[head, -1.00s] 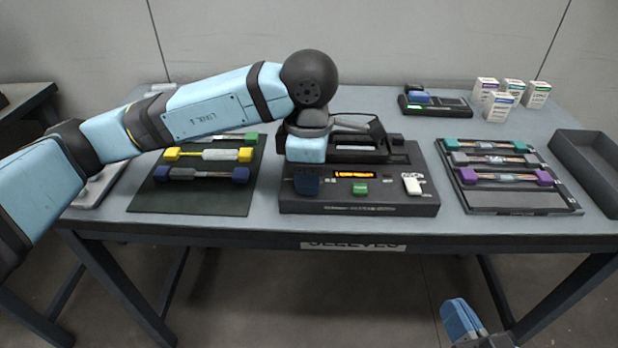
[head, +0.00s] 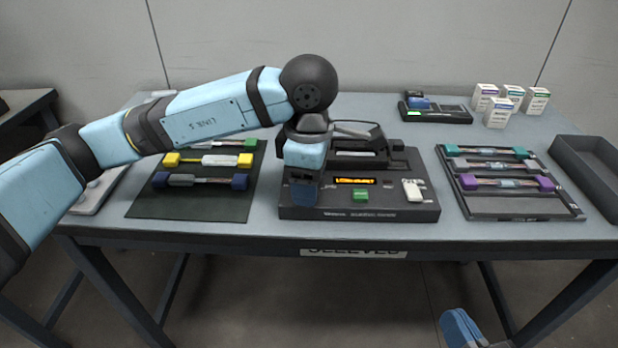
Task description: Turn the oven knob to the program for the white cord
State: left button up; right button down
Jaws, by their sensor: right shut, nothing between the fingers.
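The dark oven unit (head: 400,210) stands at the middle of the table, with a lit orange display (head: 355,181), a green button (head: 360,195) and a white switch (head: 412,190). The display text is too small to read surely. A cord with yellow ends and a white middle (head: 220,160) lies on the left mat. My right gripper (head: 460,328) is shut and empty at the bottom right, away from the table.
The dark mat (head: 190,207) at left holds several cords. A tray (head: 520,207) at right holds cords with teal, grey and purple ends. An open dark bin (head: 590,170) is at far right.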

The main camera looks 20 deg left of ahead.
pick_arm(q)
jog(key=shift+r, duration=0.1)
pick_arm(e)
jog(key=shift+r, duration=0.1)
pick_arm(q)
notch_tip(320, 180, up, 14)
jog(key=p, duration=0.4)
jog(key=shift+f, duration=0.2)
pick_arm(e)
notch_tip(320, 180, up, 6)
jog(key=t, duration=0.2)
jog(key=shift+s+d+m, duration=0.15)
jog(key=shift+d+m, duration=0.1)
jog(key=shift+m, duration=0.05)
